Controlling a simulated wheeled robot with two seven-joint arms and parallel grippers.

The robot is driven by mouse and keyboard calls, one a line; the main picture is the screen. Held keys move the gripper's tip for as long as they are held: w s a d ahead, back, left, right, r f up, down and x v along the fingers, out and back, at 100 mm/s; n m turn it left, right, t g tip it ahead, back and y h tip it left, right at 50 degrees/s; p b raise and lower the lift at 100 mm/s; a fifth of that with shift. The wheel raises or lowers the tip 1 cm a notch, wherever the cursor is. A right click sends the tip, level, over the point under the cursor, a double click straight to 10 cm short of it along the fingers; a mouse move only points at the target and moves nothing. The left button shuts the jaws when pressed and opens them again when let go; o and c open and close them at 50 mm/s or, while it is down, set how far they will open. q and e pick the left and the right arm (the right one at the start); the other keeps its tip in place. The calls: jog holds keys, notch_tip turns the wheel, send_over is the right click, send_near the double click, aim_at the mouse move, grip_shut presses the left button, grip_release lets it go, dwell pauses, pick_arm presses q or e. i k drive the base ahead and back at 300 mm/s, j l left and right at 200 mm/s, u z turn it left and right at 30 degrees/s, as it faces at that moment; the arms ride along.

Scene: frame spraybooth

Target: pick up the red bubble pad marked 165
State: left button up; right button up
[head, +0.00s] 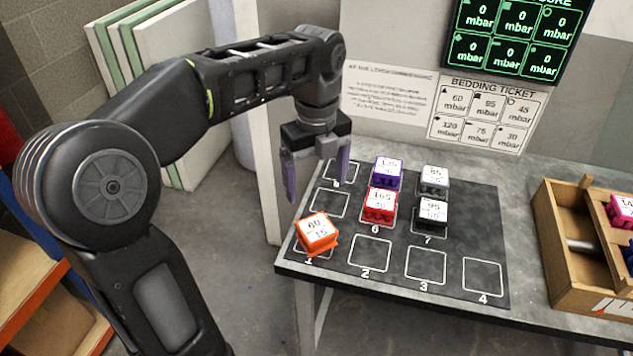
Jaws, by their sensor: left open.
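The red bubble pad marked 165 (379,207) sits on the dark mat in the square numbered 6. Its top is white and its sides are red. A purple pad (387,172) stands right behind it, and the two look close together. My left gripper (306,192) hangs above the back left of the mat, fingers pointing down. It is open and empty, to the left of the red pad and apart from it. My right gripper is not in view.
Squares 2, 3 and 4 are empty. A wooden crate (562,260) with pads is at right. Panels (172,50) lean behind my arm.

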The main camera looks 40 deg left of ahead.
aim_at(380, 204)
jog(key=j+z, duration=0.8)
jog(key=k+j+z, duration=0.1)
jog(key=j+z, duration=0.3)
